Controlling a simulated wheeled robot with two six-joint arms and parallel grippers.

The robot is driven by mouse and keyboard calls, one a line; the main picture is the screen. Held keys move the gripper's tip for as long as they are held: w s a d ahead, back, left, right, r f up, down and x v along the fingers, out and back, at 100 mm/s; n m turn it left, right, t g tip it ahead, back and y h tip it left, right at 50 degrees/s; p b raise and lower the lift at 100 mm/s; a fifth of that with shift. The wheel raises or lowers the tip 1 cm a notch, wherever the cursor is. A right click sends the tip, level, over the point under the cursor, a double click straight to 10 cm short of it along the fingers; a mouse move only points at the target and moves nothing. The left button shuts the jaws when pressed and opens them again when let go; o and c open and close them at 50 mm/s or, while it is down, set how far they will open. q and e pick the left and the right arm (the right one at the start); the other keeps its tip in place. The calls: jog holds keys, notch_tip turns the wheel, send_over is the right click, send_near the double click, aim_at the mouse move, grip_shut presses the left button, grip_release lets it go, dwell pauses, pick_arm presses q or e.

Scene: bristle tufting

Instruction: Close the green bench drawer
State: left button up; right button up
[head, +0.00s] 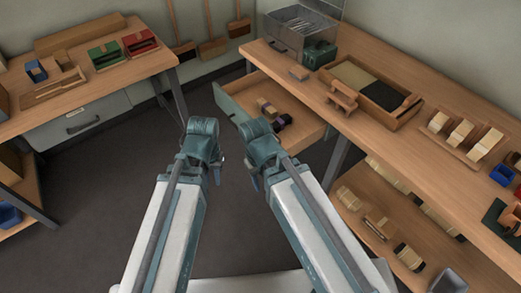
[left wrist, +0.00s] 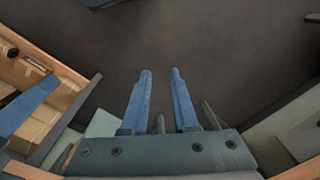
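The green bench drawer (head: 302,132) is pulled out from under the right-hand bench, with its grey-green front panel (head: 228,104) facing the open floor. Several brush-like pieces (head: 266,107), some with purple or dark parts, lie inside it. My left gripper (head: 218,172) is in front of the drawer and apart from it, over the floor. In the left wrist view its two blue fingers (left wrist: 160,75) stand apart with nothing between them. My right gripper (head: 252,180) is beside it, nearer the bench; its wrist hides most of its fingers.
The right bench (head: 445,95) carries a wooden tray (head: 393,122), brush blocks and a clear-sided box (head: 300,25). A lower shelf (head: 355,200) below holds more blocks. The left bench (head: 125,75) has a shut grey drawer (head: 80,122). Dark floor (head: 110,180) between the benches is clear.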

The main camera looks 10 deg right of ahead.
pick_arm(q)
jog(key=a+f+b, duration=0.1)
jog(key=f, duration=0.1)
jog(key=w+a+f+n+b, duration=0.1)
jog(key=f, duration=0.1)
jog(key=w+f+n+b, duration=0.1)
jog(key=f+b, duration=0.1)
jog(key=shift+w+a+f+t+h, duration=0.2)
jog(key=shift+a+f+t+h, duration=0.1)
jog(key=shift+a+h, duration=0.1)
grip_shut()
jog(key=w+d+r+n+t+h+b, duration=0.1)
jog(key=d+n, duration=0.5)
jog(key=n, duration=0.6)
jog(key=w+d+r+n+t+h+b, duration=0.2)
jog(key=w+d+n+h, duration=0.4)
jog(key=n, duration=0.6)
jog(key=shift+w+r+t+h, duration=0.3)
jog(key=shift+w+t, duration=0.2)
jog(key=shift+w, duration=0.75)
pick_arm(e)
notch_tip(320, 180, down, 10)
jog(key=shift+r, duration=0.2)
